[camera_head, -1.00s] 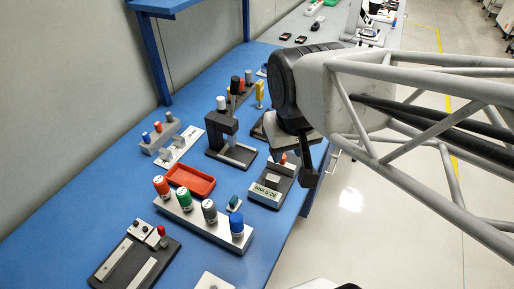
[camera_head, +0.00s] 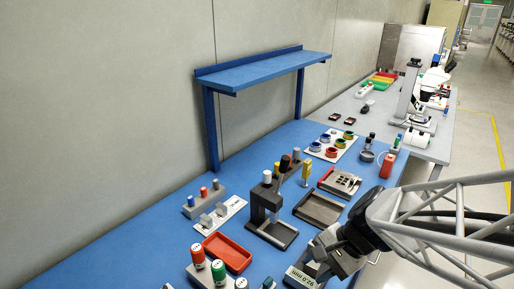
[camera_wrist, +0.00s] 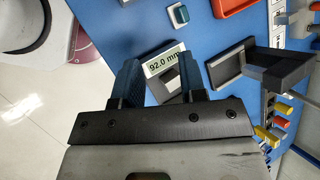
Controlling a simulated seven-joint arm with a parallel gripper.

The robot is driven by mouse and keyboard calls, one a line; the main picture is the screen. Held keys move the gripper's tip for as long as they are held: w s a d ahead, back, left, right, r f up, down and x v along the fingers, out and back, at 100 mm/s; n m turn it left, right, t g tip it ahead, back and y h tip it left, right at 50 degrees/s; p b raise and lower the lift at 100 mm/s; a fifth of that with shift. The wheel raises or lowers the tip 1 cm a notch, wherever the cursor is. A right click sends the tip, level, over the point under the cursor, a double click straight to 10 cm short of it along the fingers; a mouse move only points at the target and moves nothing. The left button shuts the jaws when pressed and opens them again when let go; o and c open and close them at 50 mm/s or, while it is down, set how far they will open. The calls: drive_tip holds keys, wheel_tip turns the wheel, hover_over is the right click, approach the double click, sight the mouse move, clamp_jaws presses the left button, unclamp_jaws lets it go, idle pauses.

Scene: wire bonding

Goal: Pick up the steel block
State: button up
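A small grey block (camera_wrist: 169,76), which looks like the steel block, lies on a dark fixture with a "92.0 mm" label (camera_wrist: 165,60) in the wrist view. My gripper (camera_wrist: 158,68) is open, with its two blue-faced fingers apart and the block and label showing in the gap between them. I see no contact with the block. In the head view the labelled fixture (camera_head: 300,278) sits at the lower edge of the picture, and my gripper (camera_head: 325,250) is just above it, hiding the block.
A red tray (camera_head: 227,252) and a dark press-like stand (camera_head: 265,208) stand to the left. A dark open tray (camera_head: 318,208) lies behind the gripper. Colour-capped cylinders (camera_head: 198,255) stand at lower left.

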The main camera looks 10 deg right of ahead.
sight(316, 266)
drive_tip(key=f+m+t+y, duration=0.1)
drive_tip(key=m, duration=0.1)
drive_tip(key=w+d+f+m+y, duration=0.1)
drive_tip(key=f+m, duration=0.1)
drive_tip(key=w+d+f+m+t+y, duration=0.1)
drive_tip(key=f+m, duration=0.1)
drive_tip(key=shift+w+m+t, duration=0.2)
drive_tip(key=shift+m+t, duration=0.1)
drive_tip(key=d+f+m+t, duration=0.1)
drive_tip(key=m, duration=0.1)
drive_tip(key=w+d+f+m+t, duration=0.1)
drive_tip(key=f+m, duration=0.1)
drive_tip(key=w+d+f+m+t, duration=0.1)
drive_tip(key=d+m+t, duration=0.1)
drive_tip(key=m, duration=0.1)
drive_tip(key=shift+w+f+y, duration=0.1)
drive_tip(key=shift+f+y, duration=0.05)
drive_tip(key=shift+y, duration=0.15)
drive_tip(key=shift+w+d+f+m+t, duration=0.15)
drive_tip(key=shift+d+f+m+t, duration=0.35)
drive_tip(key=shift+m+t, duration=0.15)
drive_tip(key=shift+w+a, duration=0.1)
drive_tip(key=shift+x, duration=2.3)
clamp_jaws()
